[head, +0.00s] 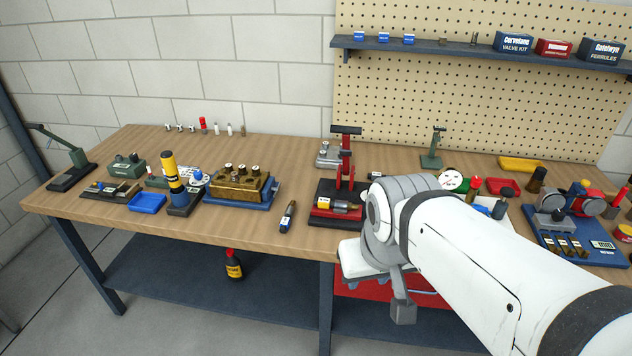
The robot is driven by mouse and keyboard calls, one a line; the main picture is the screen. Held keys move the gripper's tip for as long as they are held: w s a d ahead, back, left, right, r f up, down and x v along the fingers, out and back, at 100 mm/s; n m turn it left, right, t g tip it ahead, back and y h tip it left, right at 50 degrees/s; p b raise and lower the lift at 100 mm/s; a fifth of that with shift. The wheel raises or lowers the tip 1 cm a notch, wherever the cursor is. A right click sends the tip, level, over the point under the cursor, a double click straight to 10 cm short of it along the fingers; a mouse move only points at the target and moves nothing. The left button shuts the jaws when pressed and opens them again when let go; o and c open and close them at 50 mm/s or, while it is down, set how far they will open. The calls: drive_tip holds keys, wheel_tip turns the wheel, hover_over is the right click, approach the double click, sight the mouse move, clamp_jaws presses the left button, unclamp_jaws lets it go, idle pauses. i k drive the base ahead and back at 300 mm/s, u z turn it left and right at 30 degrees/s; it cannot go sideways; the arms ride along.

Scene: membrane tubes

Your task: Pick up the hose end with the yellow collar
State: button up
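No hose end with a yellow collar can be picked out with certainty; things are small and my arm covers part of the bench. A black and yellow cylinder (172,172) stands upright in a dark base on the left half of the workbench (290,160). A small yellow part also shows among the fittings (585,184) at the right. My arm reaches in from the lower right. My gripper (403,311) shows as a grey piece below the wrist, in front of the bench's front edge. Its fingers cannot be made out, and nothing is visibly held.
A red press (345,165) stands left of my wrist, with a small dark tube (287,216) lying beside it. A brass block (240,183) sits on a blue tray further left. A blue fixture plate (600,254) lies at right.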

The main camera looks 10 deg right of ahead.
sight(325, 203)
drive_tip(key=i, duration=0.9)
drive_tip(key=z, duration=0.05)
